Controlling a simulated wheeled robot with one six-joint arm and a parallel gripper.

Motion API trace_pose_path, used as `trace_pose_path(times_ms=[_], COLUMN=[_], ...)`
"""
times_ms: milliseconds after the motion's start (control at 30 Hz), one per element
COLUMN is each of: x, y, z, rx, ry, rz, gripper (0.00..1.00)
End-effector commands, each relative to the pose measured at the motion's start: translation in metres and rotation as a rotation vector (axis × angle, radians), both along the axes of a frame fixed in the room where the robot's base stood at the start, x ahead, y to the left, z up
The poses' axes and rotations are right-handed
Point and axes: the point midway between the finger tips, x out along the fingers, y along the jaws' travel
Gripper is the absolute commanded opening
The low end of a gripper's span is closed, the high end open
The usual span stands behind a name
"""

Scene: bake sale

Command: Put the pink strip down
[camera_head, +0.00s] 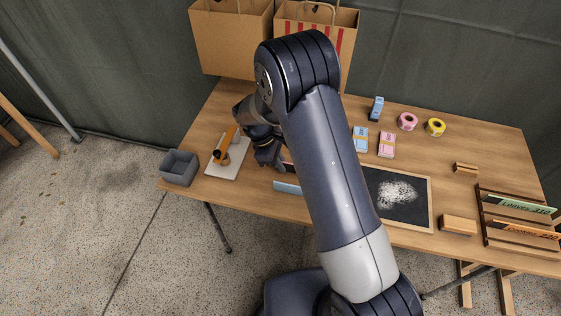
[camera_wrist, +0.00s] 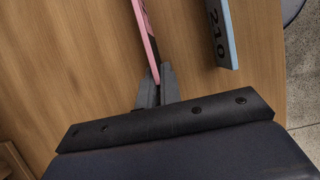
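The pink strip (camera_wrist: 146,35) shows in the wrist view as a narrow band with dark markings on its face, seen nearly edge-on. Its near end sits between the fingertips of my gripper (camera_wrist: 156,82), which are closed on it. I cannot tell whether the strip touches the table.
A grey bin (camera_head: 179,168) stands at the table's left edge beside a white board (camera_head: 223,171) with an orange-handled tool. A chalkboard (camera_head: 412,218) with a white smear lies right of my arm. Ticket stacks, tape rolls and wooden sign holders sit further right. Paper bags stand behind.

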Motion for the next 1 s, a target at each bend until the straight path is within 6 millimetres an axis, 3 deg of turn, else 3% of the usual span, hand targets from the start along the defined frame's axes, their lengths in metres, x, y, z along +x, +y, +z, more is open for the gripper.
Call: trace_pose_path(times_ms=[267,567,833,1000], x=[0.000,0.000,0.001,0.003], y=[0.000,0.000,0.000,0.007], z=[-0.002,-0.001,0.001,0.017], rx=[0.001,0.001,0.000,0.002], ry=[-0.001,-0.002,-0.002,-0.006], rz=[0.000,-0.001,0.000,0.001], gripper=[0.00,0.27,0.27,0.27])
